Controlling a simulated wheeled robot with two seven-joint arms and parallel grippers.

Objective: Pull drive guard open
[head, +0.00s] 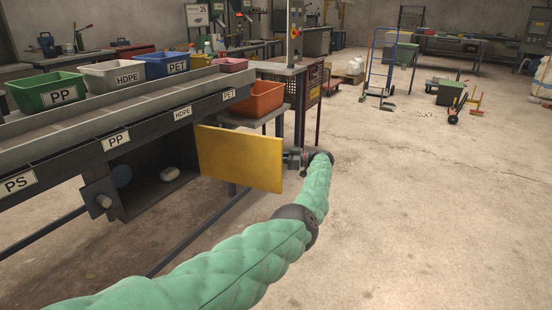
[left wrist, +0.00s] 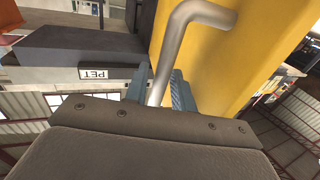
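The yellow drive guard (head: 240,158) stands swung out from the dark drive box (head: 150,185) under the sorting line, so the inside of the box shows. My left arm reaches across from the lower left, and its gripper (head: 293,158) is at the right end of the guard. In the left wrist view, the bent metal handle (left wrist: 180,40) on the yellow guard (left wrist: 250,50) runs between the blue-grey fingers of my left gripper (left wrist: 162,92). The fingers sit close on both sides of the handle and look shut on it. My right gripper is not in view.
A pale rounded part (head: 170,174) shows inside the box, and a round hub (head: 104,201) at its left. An orange bin (head: 258,98) stands just behind the guard. A post with a control box (head: 295,30) rises behind it.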

